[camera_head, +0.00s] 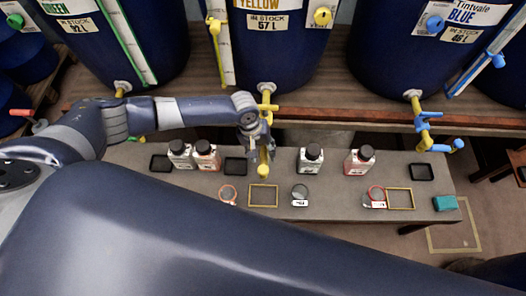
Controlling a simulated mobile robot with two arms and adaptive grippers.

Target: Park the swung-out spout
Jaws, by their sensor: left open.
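A yellow tap (267,106) comes out of the low front of the middle vat, labelled YELLOW. A yellow round end (263,169) shows below it, just under my left gripper (262,150). The gripper is open at the tap, its fingers pointing down; whether they touch it is unclear, and they partly hide the parts between. The right vat's tap (415,101) has blue fittings, and its spout arm reaches right to a blue round end (459,144). The left vat's tap (121,91) is partly behind my arm. My right gripper is out of view.
A grey bench (330,205) below the vats holds several bottles, dark trays, yellow frames (263,195) and small round pieces. A teal block (444,203) lies at its right end. A wooden ledge (340,115) runs under the vats. My large arm link covers the foreground.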

